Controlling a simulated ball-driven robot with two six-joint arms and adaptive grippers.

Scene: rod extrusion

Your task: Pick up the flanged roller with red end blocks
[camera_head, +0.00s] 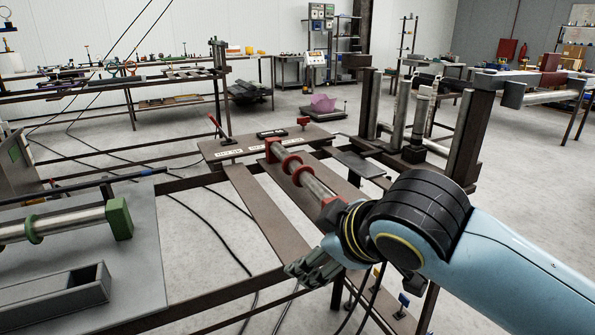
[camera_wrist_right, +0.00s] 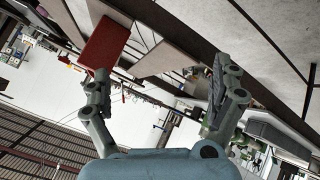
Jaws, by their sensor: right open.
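The flanged roller with red end blocks (camera_head: 314,184) lies over the dark metal rails in the middle of the head view. It has a grey shaft, red flanges and a red block at its far end. Its near end is partly hidden behind my right wrist. My right gripper (camera_head: 312,268) is open and empty, in front of and below the roller's near end. In the right wrist view, the two fingers (camera_wrist_right: 160,78) are spread wide, and a red block (camera_wrist_right: 107,43) shows at the upper left, beyond the left finger. My left gripper is out of view.
A similar roller with green blocks (camera_head: 118,218) lies on a grey plate (camera_head: 150,262) at the left, beside an open grey tray (camera_head: 55,300). Upright dark posts (camera_head: 474,135) stand right of the roller. A brown plate (camera_head: 225,150) with labels lies beyond it.

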